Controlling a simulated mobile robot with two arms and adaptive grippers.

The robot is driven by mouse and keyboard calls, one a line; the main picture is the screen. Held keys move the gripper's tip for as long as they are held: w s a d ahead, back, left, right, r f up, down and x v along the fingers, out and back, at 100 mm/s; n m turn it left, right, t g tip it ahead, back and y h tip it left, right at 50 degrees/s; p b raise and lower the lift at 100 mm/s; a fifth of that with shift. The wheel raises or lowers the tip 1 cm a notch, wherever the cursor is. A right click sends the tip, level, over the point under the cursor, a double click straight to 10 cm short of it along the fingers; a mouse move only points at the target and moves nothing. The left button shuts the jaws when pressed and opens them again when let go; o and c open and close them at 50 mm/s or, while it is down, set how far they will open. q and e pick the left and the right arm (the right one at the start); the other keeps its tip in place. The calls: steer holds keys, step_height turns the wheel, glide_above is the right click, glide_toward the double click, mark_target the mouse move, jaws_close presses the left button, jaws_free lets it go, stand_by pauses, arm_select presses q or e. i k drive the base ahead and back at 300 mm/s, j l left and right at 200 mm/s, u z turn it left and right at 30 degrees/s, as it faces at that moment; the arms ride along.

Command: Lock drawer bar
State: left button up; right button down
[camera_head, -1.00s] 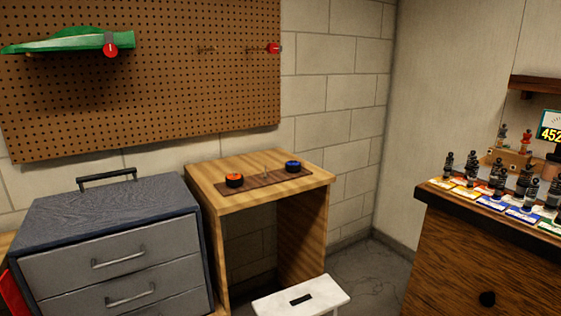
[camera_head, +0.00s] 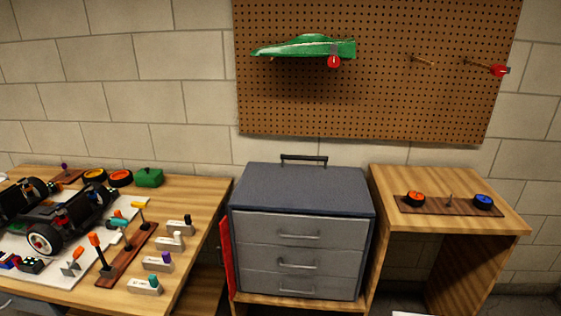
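A grey tool chest (camera_head: 303,188) with a dark blue-grey top and a black top handle stands in the middle of the view. Its three drawers (camera_head: 300,232) have metal handles and look shut. A red panel or bar (camera_head: 227,262) runs along the left side of the chest, seen nearly edge-on. I cannot tell whether it is the drawer bar or how it is set. Neither of my grippers is in view.
A wooden bench (camera_head: 200,200) at the left holds an RC car chassis (camera_head: 70,218), tools in a rack (camera_head: 128,255) and several small labelled blocks. At right, a wooden stand (camera_head: 440,182) holds two knobs or wheels. A pegboard (camera_head: 380,100) hangs above with a green car body (camera_head: 305,46).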

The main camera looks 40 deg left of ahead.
mark_target(226, 237)
steer(key=j, duration=1.6)
steer(key=k+j, duration=0.1)
steer(key=j, duration=1.5)
steer(key=l+u, duration=0.3)
